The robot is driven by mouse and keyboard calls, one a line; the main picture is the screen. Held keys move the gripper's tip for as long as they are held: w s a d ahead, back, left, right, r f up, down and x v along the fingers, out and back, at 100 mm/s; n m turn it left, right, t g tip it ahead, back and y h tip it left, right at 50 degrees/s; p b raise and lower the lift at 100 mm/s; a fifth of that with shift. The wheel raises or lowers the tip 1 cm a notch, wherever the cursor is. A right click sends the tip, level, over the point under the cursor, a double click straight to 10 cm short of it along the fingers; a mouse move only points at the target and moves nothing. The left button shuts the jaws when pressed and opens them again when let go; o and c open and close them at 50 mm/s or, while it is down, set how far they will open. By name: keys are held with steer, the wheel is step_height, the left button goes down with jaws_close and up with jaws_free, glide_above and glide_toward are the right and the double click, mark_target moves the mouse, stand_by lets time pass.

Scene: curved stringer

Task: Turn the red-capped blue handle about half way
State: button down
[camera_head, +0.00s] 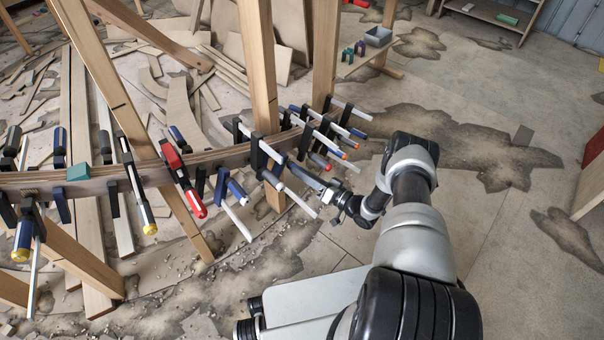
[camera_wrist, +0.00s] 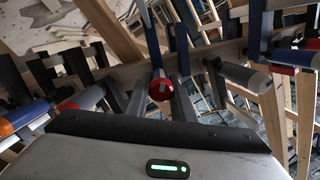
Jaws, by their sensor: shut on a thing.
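The red cap (camera_wrist: 160,88) of a handle shows in the middle of the wrist view, just past the edge of my gripper's body. The blue part of this handle is mostly hidden behind the cap. My gripper (camera_head: 325,189) is at the clamps on the right part of the curved wooden stringer (camera_head: 236,156). It is shut on the handle. Its fingertips are small and partly hidden among the clamps in the head view, so the exact grip cannot be made out.
Several other clamps with bars and coloured handles crowd both sides, including a blue one (camera_wrist: 28,113) at left and a blue-grey one (camera_wrist: 290,57) at right. Wooden posts (camera_head: 259,70) stand behind. A red-and-black clamp (camera_head: 180,172) sits farther left. The floor at right is open.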

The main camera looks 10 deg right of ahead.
steer(key=m+y, duration=0.1)
steer(key=m, duration=0.3)
steer(key=shift+f, duration=0.15)
steer(key=m, duration=0.4)
steer(key=shift+f+m+y, duration=0.1)
steer(key=shift+m+y, duration=0.2)
stand_by(0.4)
steer(key=c, duration=1.5)
jaws_free()
steer(key=shift+d, duration=0.1)
steer(key=v, duration=1.2)
steer(key=shift+f, duration=0.15)
